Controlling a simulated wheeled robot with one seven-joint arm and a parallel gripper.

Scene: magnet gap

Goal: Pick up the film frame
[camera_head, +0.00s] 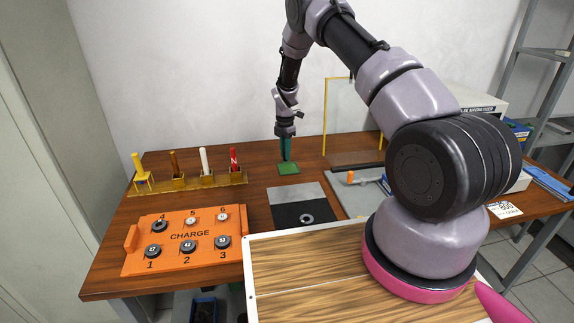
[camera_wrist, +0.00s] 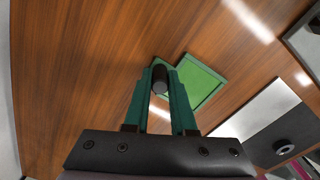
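The film frame, which I take to be the flat green square (camera_head: 289,169), lies on the wooden table at the back middle. It also shows in the wrist view (camera_wrist: 203,82), just beyond my fingers. My gripper (camera_head: 286,157) points down at its back edge, with teal fingers (camera_wrist: 161,78). A dark round-ended post (camera_wrist: 160,79) shows between the fingertips, beside the green square. Wood shows between the fingers below the post. I cannot tell whether the fingers press on the post or whether it belongs to the frame.
A grey-and-black plate (camera_head: 297,194) with a dark ring (camera_head: 307,218) lies in front. An orange CHARGE tray (camera_head: 180,262) with several discs is at front left. A rack (camera_head: 210,185) of coloured sticks stands at back left. A yellow-edged clear panel (camera_head: 325,115) stands right of my gripper.

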